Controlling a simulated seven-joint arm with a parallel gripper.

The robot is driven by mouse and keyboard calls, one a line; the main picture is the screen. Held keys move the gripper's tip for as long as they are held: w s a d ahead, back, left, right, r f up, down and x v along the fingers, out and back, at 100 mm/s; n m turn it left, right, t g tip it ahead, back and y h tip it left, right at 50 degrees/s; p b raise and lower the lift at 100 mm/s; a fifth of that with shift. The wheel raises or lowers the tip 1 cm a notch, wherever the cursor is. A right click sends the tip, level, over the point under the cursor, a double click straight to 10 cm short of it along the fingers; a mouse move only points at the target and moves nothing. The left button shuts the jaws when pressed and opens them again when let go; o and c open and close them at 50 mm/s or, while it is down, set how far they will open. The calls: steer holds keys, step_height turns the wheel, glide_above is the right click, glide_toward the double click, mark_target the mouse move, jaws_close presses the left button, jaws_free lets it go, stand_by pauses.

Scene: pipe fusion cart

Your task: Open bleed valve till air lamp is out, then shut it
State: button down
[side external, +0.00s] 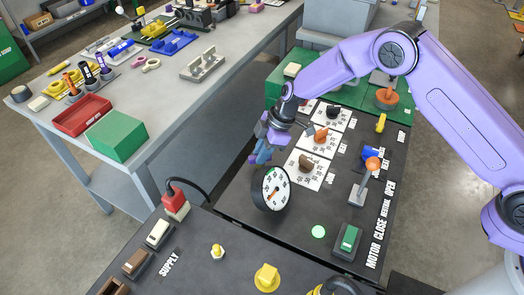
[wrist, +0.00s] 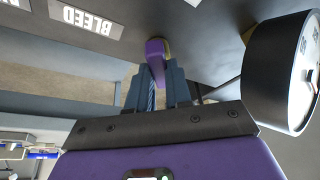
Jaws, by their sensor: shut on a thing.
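In the wrist view a purple handle (wrist: 155,56) sticks out from the dark panel near a white label reading BLEED (wrist: 88,17); I take it for the bleed valve. My gripper (wrist: 155,85) is shut on this handle, one finger on each side. In the side view my gripper (side external: 262,148) is at the left edge of the black panel, behind the round gauge, and it mostly hides the handle. A round green lamp (side external: 318,231) glows on the panel. I cannot read a label for it, and I cannot make out which lamp is the air lamp.
The round dial gauge (side external: 271,188) stands close beside my gripper; its black housing (wrist: 280,72) is at the right in the wrist view. An orange-knobbed lever (side external: 365,180) and several dials on white plates stand on the panel. A grey workbench (side external: 165,125) is to the left.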

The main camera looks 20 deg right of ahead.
steer(key=m+t, duration=0.1)
steer(key=m, duration=0.2)
steer(key=m+t+h, duration=0.1)
steer(key=m, duration=0.2)
steer(key=shift+s+m+t, duration=0.15)
steer(key=shift+m+t, duration=0.15)
steer(key=shift+m, duration=0.1)
steer(key=shift+a, duration=0.1)
stand_by(0.4)
steer(key=c, duration=1)
jaws_free()
steer(key=shift+c, duration=0.2)
steer(key=v, duration=1.7)
steer(key=shift+r, duration=0.25)
steer(key=shift+s, duration=0.15)
